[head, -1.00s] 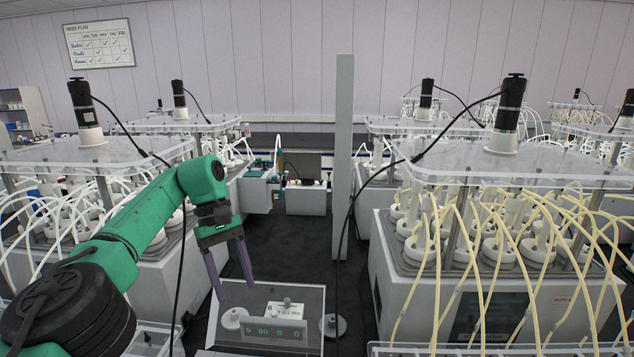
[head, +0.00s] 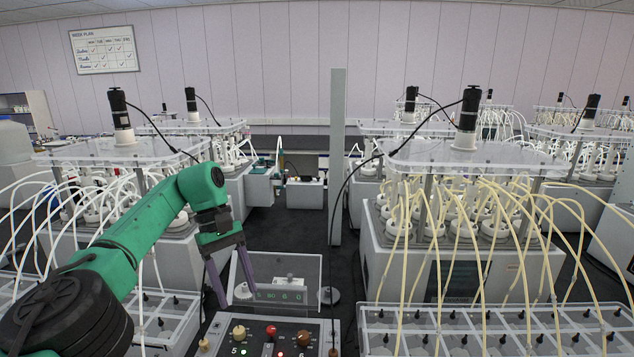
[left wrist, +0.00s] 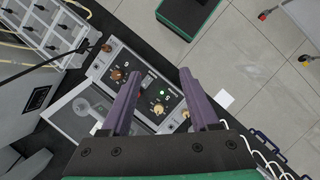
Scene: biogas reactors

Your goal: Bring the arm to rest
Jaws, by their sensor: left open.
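My left arm comes in from the left in the head view, bent at the elbow, with its gripper (head: 230,278) hanging down. The two purple fingers are apart, with nothing between them. The gripper hangs in front of a clear panel and above a control panel (head: 262,337) with knobs and a red and a green light. In the left wrist view the open fingers (left wrist: 156,95) lie over the same control panel (left wrist: 128,75), with its knobs and a green light showing between and beside them. I cannot tell whether the fingers touch anything. My right gripper is not in view.
Reactor benches stand on both sides, the right one (head: 455,205) full of yellow tubes. A rack of trays (head: 490,330) fills the front right. A tall grey post (head: 337,160) stands mid-view. Pale tiles (left wrist: 255,60) show in the wrist view.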

